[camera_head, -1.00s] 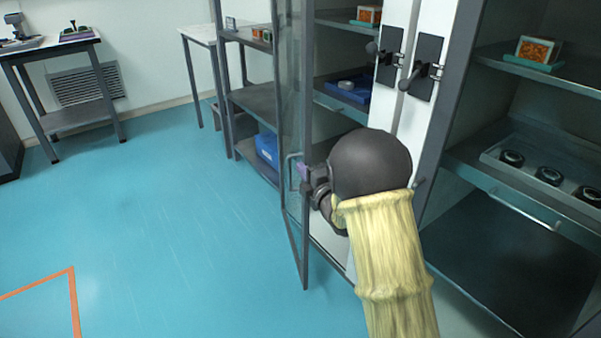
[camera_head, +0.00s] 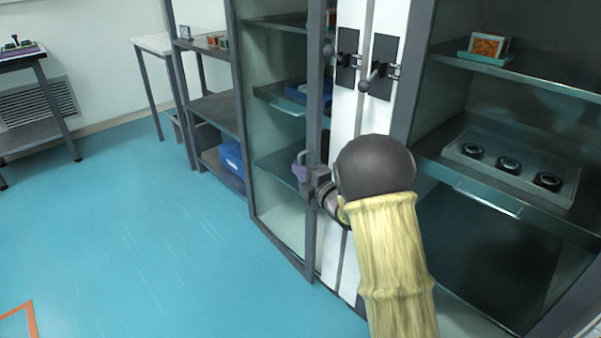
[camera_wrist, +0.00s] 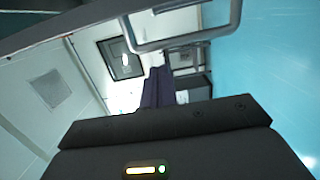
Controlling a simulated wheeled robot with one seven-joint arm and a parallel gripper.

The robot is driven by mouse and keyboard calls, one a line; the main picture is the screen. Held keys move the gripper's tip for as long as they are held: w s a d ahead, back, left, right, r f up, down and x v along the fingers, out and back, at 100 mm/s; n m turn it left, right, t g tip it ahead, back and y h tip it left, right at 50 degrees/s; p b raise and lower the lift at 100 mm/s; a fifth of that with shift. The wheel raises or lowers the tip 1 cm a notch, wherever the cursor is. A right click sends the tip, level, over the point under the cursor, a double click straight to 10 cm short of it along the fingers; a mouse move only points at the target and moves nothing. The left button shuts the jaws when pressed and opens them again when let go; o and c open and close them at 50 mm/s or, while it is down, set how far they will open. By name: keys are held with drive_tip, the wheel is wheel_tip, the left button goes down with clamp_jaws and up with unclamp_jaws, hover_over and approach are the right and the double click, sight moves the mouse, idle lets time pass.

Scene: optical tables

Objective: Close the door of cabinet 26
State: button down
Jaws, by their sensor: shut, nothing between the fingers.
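The glass door (camera_head: 313,235) with a dark frame is on the left cabinet (camera_head: 243,110). It stands almost in line with the cabinet front; I cannot tell if a gap is left. No cabinet number is readable. My gripper (camera_head: 300,171) is shut and empty at the door's free edge, around mid height. In the wrist view my gripper's closed purple fingers (camera_wrist: 158,84) point toward a metal loop handle (camera_wrist: 188,42). I cannot tell whether they touch the door.
A second cabinet on the right is open at the front, with a tray of black round parts (camera_head: 510,165) on its shelf (camera_head: 560,218). Dark latch handles (camera_head: 379,68) sit on white panels between the cabinets. The blue floor (camera_head: 150,240) is clear.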

drive_tip(key=shift+a, duration=0.1)
drive_tip(key=v, duration=0.9)
drive_tip(key=shift+s, duration=0.3)
